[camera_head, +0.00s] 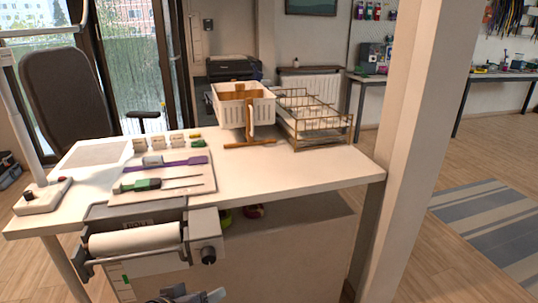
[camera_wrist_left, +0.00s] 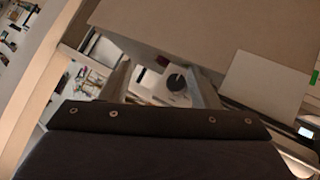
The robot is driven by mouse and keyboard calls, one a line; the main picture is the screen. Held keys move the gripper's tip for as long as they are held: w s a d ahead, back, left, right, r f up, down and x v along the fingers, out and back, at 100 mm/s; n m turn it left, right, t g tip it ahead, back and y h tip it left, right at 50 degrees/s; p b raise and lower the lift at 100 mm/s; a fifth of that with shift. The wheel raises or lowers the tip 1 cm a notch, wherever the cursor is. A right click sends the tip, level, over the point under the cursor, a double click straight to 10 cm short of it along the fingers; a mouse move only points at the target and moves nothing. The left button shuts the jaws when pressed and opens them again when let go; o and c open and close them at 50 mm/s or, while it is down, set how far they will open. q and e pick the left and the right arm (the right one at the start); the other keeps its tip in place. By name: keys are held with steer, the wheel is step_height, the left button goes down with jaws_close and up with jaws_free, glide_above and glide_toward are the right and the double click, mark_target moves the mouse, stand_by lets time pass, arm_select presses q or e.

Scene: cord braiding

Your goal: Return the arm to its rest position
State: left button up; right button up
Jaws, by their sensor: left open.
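My left gripper (camera_head: 192,294) shows only in part at the bottom edge of the head view. It is low, in front of the desk's front side and below the paper roll. In the left wrist view my left gripper (camera_wrist_left: 163,88) is open, with its two fingers apart and nothing seen between them. My dark wrist housing fills the lower part of that view. My right gripper is in neither view.
The white desk (camera_head: 310,174) carries a tool board (camera_head: 205,186), a white basket (camera_head: 230,108) and a wire rack (camera_head: 325,125). A paper roll (camera_head: 135,240) and knob box (camera_head: 206,238) sit at its front. A pale pillar (camera_head: 415,150) stands to the right.

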arm_select(q)
steer(key=s+a+r+g+p, duration=0.15)
steer(key=s+a, duration=0.25)
steer(key=s, duration=0.4)
steer(key=s+a+r+g, duration=0.1)
steer(key=s+a+g, duration=0.2)
steer(key=s, duration=0.5)
step_height(320, 180, up, 22)
steer(key=p, duration=2.1)
steer(key=shift+w+f+y+p, duration=0.15)
steer(key=shift+y+p, duration=0.15)
steer(key=shift+y, duration=0.1)
steer(key=shift+d, duration=0.1)
